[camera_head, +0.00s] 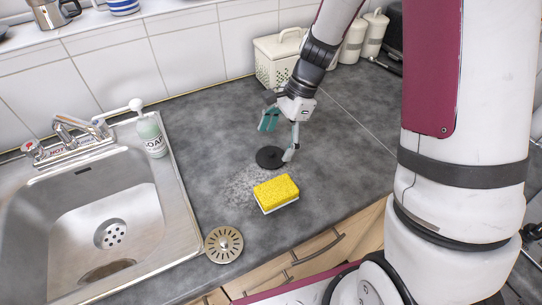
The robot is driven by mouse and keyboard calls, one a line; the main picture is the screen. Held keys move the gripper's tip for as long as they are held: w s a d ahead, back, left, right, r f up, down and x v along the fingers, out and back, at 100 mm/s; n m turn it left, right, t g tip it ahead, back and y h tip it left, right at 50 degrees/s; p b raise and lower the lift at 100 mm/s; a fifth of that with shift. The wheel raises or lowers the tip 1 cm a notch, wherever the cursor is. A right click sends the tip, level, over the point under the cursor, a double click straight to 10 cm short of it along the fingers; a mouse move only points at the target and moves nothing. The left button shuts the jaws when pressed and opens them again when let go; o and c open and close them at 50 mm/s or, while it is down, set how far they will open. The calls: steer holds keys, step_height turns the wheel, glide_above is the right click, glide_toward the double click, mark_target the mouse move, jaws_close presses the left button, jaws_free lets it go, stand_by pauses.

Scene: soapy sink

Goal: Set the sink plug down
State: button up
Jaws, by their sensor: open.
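The sink plug looks to be the flat black disc (268,158) lying on the grey counter, right of the sink and behind the sponge. My gripper (279,140) is open just above it. One finger stands up and to the left of the disc, and the other reaches down by its right edge. I cannot tell whether that finger touches the disc. Nothing shows held between the fingers.
A yellow sponge (276,190) lies just in front of the disc. A round metal strainer (223,244) sits near the counter's front edge. The steel sink (165,209) and soap bottle (151,135) are left, and a cream lidded container (270,66) is behind.

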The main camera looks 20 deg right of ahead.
mark_target(272, 153)
steer(key=shift+x, duration=1.6)
steer(key=shift+s, duration=0.1)
steer(key=c, duration=1.8)
steer(key=shift+s+f, duration=0.1)
steer(key=shift+c, duration=0.6)
